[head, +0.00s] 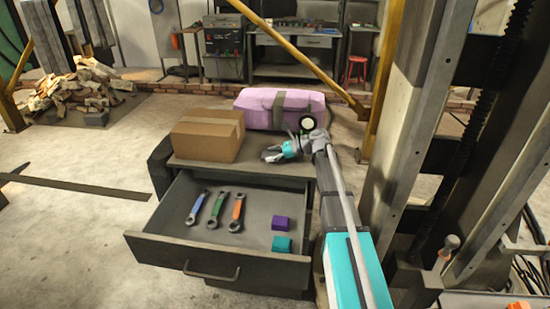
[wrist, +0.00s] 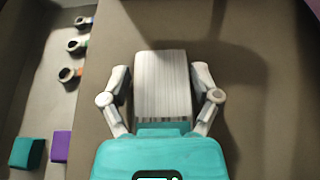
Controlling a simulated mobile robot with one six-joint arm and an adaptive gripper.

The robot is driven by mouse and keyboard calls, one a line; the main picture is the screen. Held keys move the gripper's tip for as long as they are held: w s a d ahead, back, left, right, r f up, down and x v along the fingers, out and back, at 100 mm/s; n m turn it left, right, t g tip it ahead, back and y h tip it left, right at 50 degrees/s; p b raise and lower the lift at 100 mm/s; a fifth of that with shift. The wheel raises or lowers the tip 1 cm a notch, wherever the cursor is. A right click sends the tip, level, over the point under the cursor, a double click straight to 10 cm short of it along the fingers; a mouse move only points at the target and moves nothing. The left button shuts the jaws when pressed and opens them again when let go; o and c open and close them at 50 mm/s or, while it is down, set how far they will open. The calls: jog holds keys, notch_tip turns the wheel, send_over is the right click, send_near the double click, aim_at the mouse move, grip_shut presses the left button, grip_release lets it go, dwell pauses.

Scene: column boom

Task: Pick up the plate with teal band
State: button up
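My gripper (head: 270,153) is low over the right part of the dark cabinet top (head: 235,172), pointing left in the head view. In the wrist view my gripper (wrist: 162,72) has its two fingers spread apart, in front of its teal body. No contact with the cabinet top is clear.
The cabinet's drawer (head: 160,245) is pulled open. It holds blue (head: 196,209), green (head: 217,210) and orange (head: 238,212) wrenches, a purple block (head: 281,222) and a teal block (head: 282,244). A cardboard box (head: 208,136) stands on the cabinet; a pink case (head: 280,108) is behind.

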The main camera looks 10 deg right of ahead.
aim_at(271, 155)
jog(key=c, duration=0.7)
jog(key=shift+c, duration=0.2)
jog(key=shift+r, duration=0.2)
notch_tip(271, 155, up, 3)
jog(key=p, duration=0.3)
jog(key=s+r+p, duration=0.9)
jog(key=s+p, duration=0.1)
jog(key=s, duration=0.4)
jog(key=shift+r, duration=0.35)
